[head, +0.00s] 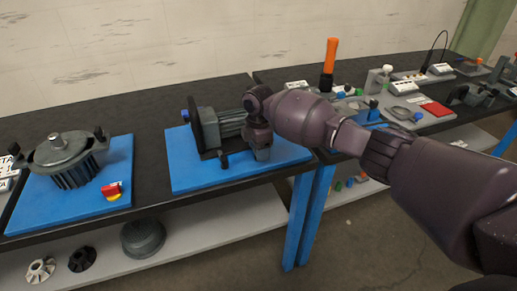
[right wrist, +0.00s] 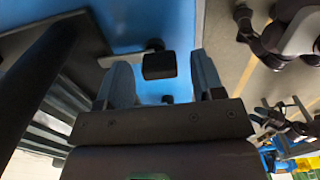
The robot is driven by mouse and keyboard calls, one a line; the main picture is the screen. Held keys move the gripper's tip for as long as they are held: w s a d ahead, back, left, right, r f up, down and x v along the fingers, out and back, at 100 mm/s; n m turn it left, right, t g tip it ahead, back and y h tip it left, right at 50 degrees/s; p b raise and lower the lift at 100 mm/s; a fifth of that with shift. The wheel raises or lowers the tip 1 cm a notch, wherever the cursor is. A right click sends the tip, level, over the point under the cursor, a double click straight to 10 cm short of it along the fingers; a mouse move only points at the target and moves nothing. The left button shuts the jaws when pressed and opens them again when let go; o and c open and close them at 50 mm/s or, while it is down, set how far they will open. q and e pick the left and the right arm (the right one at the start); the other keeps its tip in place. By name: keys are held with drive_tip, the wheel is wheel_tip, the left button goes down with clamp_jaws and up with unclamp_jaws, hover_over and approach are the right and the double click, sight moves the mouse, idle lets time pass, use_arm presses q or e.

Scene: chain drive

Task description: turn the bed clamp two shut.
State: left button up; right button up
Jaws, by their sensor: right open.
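A grey ribbed machine with a dark end plate (head: 208,128) stands on a blue board (head: 190,181) on the middle bench. A small black clamp handle (head: 223,161) stands at the board's front side, left of my right gripper (head: 258,152). In the right wrist view, a black block-shaped knob (right wrist: 158,66) on a short grey arm (right wrist: 126,58) shows over the blue board; I take it for the clamp's handle. My right gripper (right wrist: 161,75) is open, its fingers on either side of the knob in the picture. I cannot tell whether they touch it. My left gripper does not show.
Dark ribbed bars (right wrist: 50,105) run close along the left of the right wrist view. Another blue board with a round grey machine (head: 62,150) stands at left. An orange-handled tool (head: 330,58) stands on the right bench. The floor in front is clear.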

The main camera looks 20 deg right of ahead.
wheel_tip(320, 180, up, 10)
drive_tip(key=shift+r+p, duration=0.2)
drive_tip(key=shift+p, duration=0.25)
idle(0.3)
